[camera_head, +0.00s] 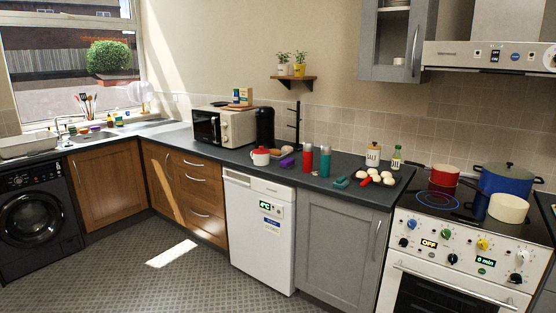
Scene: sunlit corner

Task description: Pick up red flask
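The red flask (307,158) stands upright on the dark countertop (225,157), above the white dishwasher's right side. A teal flask (325,161) stands close to its right. Both have a paler, metallic-looking top. My gripper is not in view.
A red-and-white pot (260,156) and a purple item (287,162) lie left of the flasks. Eggs or similar white items (388,178), a teal item (341,183) and a salt jar (373,154) sit to the right. The hob holds a red pan (445,175) and a blue pot (507,179). The floor (130,262) is clear.

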